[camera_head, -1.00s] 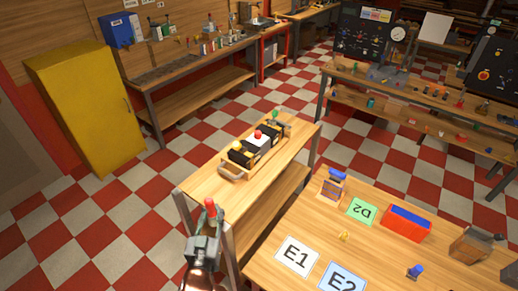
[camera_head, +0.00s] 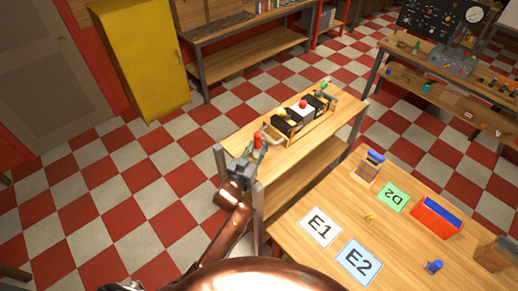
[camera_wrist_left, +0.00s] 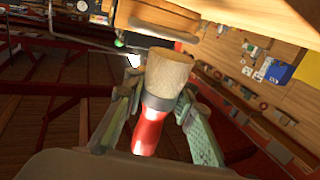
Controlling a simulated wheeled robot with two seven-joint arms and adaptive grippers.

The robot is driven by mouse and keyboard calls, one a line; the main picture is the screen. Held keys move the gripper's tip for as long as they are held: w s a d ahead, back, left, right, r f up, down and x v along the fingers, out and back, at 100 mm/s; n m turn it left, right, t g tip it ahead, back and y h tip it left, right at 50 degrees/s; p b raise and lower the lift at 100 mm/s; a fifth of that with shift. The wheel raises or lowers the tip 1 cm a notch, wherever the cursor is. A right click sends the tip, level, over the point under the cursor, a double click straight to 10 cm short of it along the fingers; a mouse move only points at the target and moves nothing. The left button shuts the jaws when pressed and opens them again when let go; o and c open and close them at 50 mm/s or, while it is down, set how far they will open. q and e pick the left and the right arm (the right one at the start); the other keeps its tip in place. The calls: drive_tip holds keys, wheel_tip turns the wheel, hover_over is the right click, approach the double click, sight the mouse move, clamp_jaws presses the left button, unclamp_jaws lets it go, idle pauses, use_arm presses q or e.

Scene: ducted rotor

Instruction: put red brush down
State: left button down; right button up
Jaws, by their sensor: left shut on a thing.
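The red brush shows in the left wrist view (camera_wrist_left: 148,132) with a red handle, a dark collar and a tan bristle end. My left gripper (camera_wrist_left: 160,120) is shut on it, one finger on each side. In the head view my left gripper (camera_head: 250,158) is over the near left corner of the small wooden table (camera_head: 240,140), and the red tip of the brush (camera_head: 258,140) stands up above the fingers. From these views I cannot tell whether the brush touches the table. My right gripper is not in view.
A wooden carrier (camera_head: 292,133) with black blocks and a red-topped item stands along the small table. The larger table at the right holds cards E1 (camera_head: 321,227), E2 (camera_head: 359,262) and D2 (camera_head: 392,197), and a red-and-blue bin (camera_head: 436,218). Checkered floor lies open at left.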

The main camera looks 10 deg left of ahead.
sight(259, 150)
use_arm(q)
drive_tip(key=shift+w+a+f, duration=0.25)
drive_tip(key=shift+w+f, duration=0.1)
drive_tip(key=shift+f, duration=0.15)
drive_tip(key=shift+w+a+f, duration=0.2)
drive_tip(key=shift+w+f, duration=0.15)
drive_tip(key=shift+f, duration=1.65)
drive_tip(key=shift+f, duration=0.1)
drive_tip(key=c, duration=2.3)
unclamp_jaws()
drive_tip(key=shift+f, duration=0.1)
drive_tip(key=o, duration=0.7)
